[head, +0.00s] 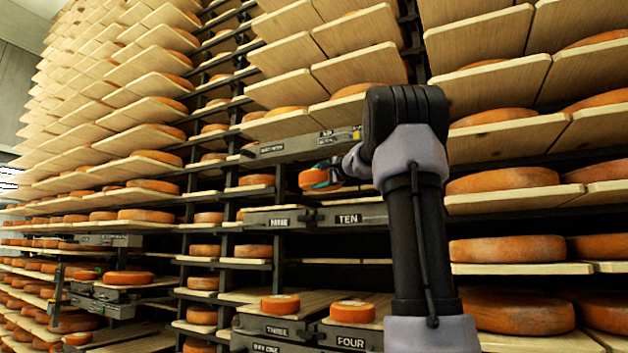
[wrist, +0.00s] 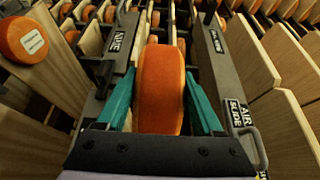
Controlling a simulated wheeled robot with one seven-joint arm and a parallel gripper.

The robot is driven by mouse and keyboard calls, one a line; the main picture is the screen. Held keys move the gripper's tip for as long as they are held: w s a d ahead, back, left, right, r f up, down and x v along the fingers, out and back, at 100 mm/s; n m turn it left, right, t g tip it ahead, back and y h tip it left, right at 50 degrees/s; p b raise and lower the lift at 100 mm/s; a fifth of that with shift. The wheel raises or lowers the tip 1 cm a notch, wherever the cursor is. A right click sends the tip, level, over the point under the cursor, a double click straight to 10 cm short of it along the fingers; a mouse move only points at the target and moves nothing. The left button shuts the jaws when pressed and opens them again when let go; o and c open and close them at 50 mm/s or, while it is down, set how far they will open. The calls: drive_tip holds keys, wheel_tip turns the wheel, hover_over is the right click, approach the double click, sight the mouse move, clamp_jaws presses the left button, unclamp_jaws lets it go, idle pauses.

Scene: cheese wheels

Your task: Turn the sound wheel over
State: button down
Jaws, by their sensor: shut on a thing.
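An orange cheese wheel (head: 312,179) is held in my gripper (head: 330,180), off the shelf boards, in front of the rack above the TEN sign. In the wrist view the wheel (wrist: 160,88) stands on edge, its rim toward the camera. The teal fingers of my gripper (wrist: 160,76) are shut on it from both sides. Its flat faces are mostly hidden there. No mark on the wheel tells me whether it is the sound one. My forearm hides part of the rack behind.
A ledge marked TEN (head: 348,218) lies just below the gripper, and a grey bar (head: 300,147) runs just above. Wheels sit on the THREE (head: 280,304) and FOUR (head: 352,312) stations lower down. In the wrist view, an AIR SLIDE rail (wrist: 237,115) runs close on the right.

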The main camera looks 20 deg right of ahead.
drive_tip(key=v, duration=1.1)
drive_tip(key=shift+s+r, duration=0.15)
drive_tip(key=shift+s, duration=0.15)
idle(0.5)
idle(0.6)
